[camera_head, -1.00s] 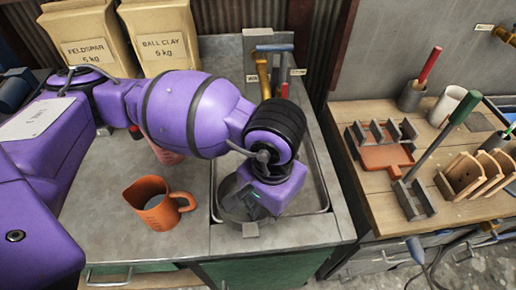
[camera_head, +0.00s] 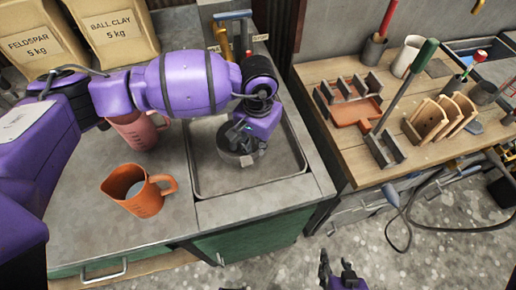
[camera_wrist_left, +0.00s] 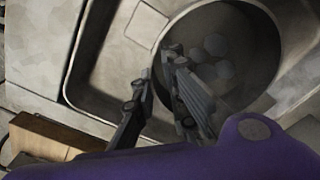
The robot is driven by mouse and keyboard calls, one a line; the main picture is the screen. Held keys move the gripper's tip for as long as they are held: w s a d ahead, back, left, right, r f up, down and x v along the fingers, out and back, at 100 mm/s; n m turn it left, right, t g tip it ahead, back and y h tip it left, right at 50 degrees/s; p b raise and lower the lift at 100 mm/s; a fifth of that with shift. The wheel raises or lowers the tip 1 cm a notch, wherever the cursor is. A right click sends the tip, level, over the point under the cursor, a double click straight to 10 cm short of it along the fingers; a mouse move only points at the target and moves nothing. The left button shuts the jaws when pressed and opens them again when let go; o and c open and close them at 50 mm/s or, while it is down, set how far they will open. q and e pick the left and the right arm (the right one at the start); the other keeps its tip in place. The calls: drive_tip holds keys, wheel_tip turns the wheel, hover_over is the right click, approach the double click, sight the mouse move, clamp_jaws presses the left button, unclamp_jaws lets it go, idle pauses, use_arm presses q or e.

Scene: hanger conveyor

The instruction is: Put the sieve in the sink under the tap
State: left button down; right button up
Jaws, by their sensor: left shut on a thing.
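The sieve (camera_head: 228,155), a dark round bowl, is low inside the sink basin (camera_head: 285,160), toward its left side; I cannot tell whether it touches the floor. My left gripper (camera_head: 240,137) is shut on its rim. In the left wrist view the fingers (camera_wrist_left: 160,75) meet at the rim of the sieve (camera_wrist_left: 235,55), with pale round spots inside the bowl. The brass tap (camera_head: 222,40) stands behind the sink, partly hidden by my left arm. My right gripper (camera_head: 337,272) shows at the bottom edge, far from the sieve, cut off by the frame.
An orange jug (camera_head: 138,192) stands on the counter left of the sink, with a pink jug (camera_head: 140,131) behind it. Clay bags (camera_head: 118,35) stand at the back left. A wooden bench (camera_head: 335,135) with tools is at right. The basin's right side is clear.

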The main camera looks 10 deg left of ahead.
use_arm(q)
drive_tip(key=shift+w+f, duration=0.45)
drive_tip(key=shift+f, duration=1.8)
drive_tip(key=c, duration=1.8)
unclamp_jaws()
drive_tip(key=shift+o, duration=0.2)
wheel_tip(320, 180, up, 12)
drive_tip(key=shift+r, duration=0.2)
